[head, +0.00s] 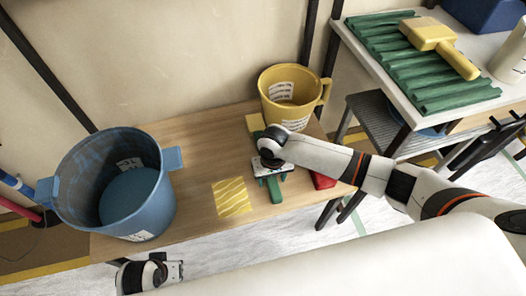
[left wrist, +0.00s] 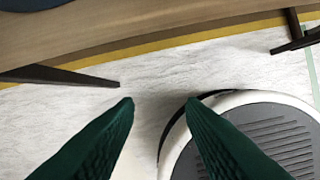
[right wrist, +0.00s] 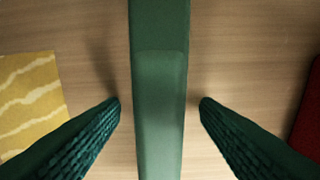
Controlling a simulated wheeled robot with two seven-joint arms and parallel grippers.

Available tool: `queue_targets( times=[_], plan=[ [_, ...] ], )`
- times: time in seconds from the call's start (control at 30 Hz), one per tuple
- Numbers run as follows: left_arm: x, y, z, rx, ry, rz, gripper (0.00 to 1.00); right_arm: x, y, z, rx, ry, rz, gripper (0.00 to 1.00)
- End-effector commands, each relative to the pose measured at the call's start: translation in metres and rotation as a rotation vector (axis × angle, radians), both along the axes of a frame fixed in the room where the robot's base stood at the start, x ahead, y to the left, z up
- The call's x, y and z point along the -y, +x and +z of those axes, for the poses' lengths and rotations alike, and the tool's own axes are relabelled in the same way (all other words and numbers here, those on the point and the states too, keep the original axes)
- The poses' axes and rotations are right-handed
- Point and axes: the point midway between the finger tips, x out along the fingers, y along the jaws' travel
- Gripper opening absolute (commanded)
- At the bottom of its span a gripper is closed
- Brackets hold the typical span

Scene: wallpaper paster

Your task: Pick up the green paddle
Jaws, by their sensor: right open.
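The green paddle (head: 275,190) lies on the wooden table, partly hidden under my right gripper (head: 268,170) in the head view. In the right wrist view its long green handle (right wrist: 160,60) runs down the middle, between the two fingers. My right gripper (right wrist: 160,104) is open, with a gap on each side of the handle; neither finger touches it. My left gripper (left wrist: 160,103) is open and empty, in front of the table's near edge, above the pale floor.
A blue bucket (head: 160,205) stands on the table's left and a yellow bucket (head: 290,85) at the back right. A patterned yellow piece (head: 231,197) lies left of the paddle, a red object (head: 323,180) right of it. A white table (head: 400,115) with a green ridged mat stands at right.

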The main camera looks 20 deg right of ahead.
Motion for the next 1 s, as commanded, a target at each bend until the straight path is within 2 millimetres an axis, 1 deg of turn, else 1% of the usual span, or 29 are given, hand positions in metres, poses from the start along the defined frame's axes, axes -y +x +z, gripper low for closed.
queue_targets(
  times=[0.2, 0.5, 0.77, 0.9, 0.97, 1.0],
  plan=[
    [0.0, 0.0, 0.001, 0.0, 0.0, 0.0, 0.36, 0.0, 0.0, 0.0, 0.001, 0.001, 0.001, 0.56],
    [0.0, 0.0, 0.001, 0.0, 0.0, 0.0, 0.36, 0.0, 0.0, 0.0, 0.0, 0.001, 0.0, 0.08],
    [0.0, 0.0, 0.001, 0.0, 0.0, 0.0, 0.36, 0.0, 0.0, 0.001, 0.001, 0.001, 0.0, 0.08],
    [0.0, 0.0, 0.001, 0.003, -0.001, -0.001, 0.36, 0.0, 0.001, 0.005, 0.001, 0.001, 0.0, 0.08],
    [0.0, -0.001, -0.003, 0.0, -0.001, -0.001, 0.36, 0.0, 0.001, 0.009, 0.002, 0.002, 0.0, 0.08],
    [-0.001, -0.001, -0.012, -0.007, 0.001, -0.001, 0.36, -0.001, 0.001, 0.012, 0.002, 0.002, 0.0, 0.08]
  ],
)
